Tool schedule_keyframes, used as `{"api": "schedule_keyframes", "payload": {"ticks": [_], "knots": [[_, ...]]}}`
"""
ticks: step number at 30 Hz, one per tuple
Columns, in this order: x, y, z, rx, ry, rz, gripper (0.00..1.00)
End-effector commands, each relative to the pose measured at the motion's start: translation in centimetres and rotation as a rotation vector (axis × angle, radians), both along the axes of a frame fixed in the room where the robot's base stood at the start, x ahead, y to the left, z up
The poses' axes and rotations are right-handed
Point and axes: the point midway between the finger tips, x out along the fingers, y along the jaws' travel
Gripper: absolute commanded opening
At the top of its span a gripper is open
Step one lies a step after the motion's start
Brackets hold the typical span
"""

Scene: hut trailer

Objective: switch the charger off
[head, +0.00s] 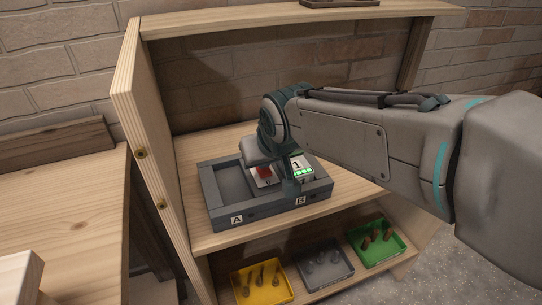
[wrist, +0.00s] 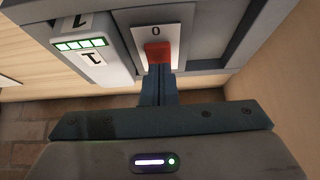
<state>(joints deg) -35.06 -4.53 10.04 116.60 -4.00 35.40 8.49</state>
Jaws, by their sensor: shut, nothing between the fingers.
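The charger (head: 222,213) is a grey box with bays marked A and B, standing on the wooden shelf. Bay A looks empty. A white battery (head: 303,164) labelled 1 with lit green bars sits on the B side; it also shows in the wrist view (wrist: 92,58). The red switch (head: 264,172) lies between the bays on a white plate marked 0. In the wrist view my gripper (wrist: 158,74) is shut and empty, its fingertips right at the edge of the red switch (wrist: 158,52). I cannot tell whether they touch it, nor which way the switch is tilted.
The shelf's left side panel (head: 150,130) stands close to the charger. A yellow tray (head: 243,292), a grey tray (head: 345,278) and a green tray (head: 402,243) with small parts sit on the lower shelf. A brick wall is behind.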

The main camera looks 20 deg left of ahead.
Motion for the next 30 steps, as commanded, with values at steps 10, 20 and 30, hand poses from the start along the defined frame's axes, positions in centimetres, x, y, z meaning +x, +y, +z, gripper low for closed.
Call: {"api": "schedule_keyframes", "payload": {"ticks": [10,20,30], "knots": [[0.0,0.0,1.5,0.000,-0.001,-0.001,0.00],[-1.4,-1.4,6.3,0.003,-0.005,-0.003,0.00],[-4.7,-4.0,10.3,0.001,-0.003,-0.003,0.00]]}}
